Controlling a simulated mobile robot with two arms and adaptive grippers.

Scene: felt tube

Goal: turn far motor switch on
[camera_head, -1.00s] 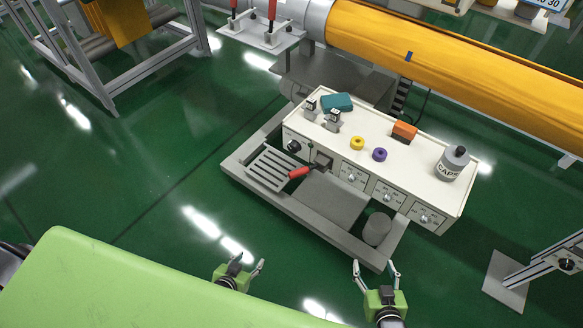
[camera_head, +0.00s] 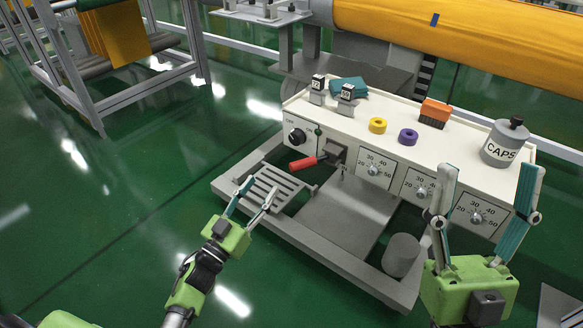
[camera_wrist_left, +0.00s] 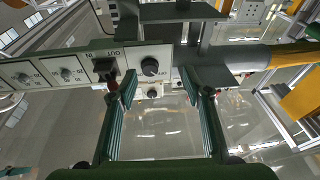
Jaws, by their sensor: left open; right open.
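A black rotary knob (camera_head: 297,136) sits on the left end of the cream console's front face. The left wrist view shows a black knob (camera_wrist_left: 149,66) on a white plate, ahead between my left fingers. Knob positions are too small to read. My left gripper (camera_head: 257,190) is open and empty, in front of the console's left end, apart from the knob. My right gripper (camera_head: 488,172) is open and empty, before the console's right end.
A red-handled lever (camera_head: 303,164) juts from the console right of the knob. A slotted grey tray (camera_head: 270,187) and a grey cylinder (camera_head: 401,254) lie in front. The console top holds a CAPS jar (camera_head: 502,146), two rings and small blocks. Green floor at left is clear.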

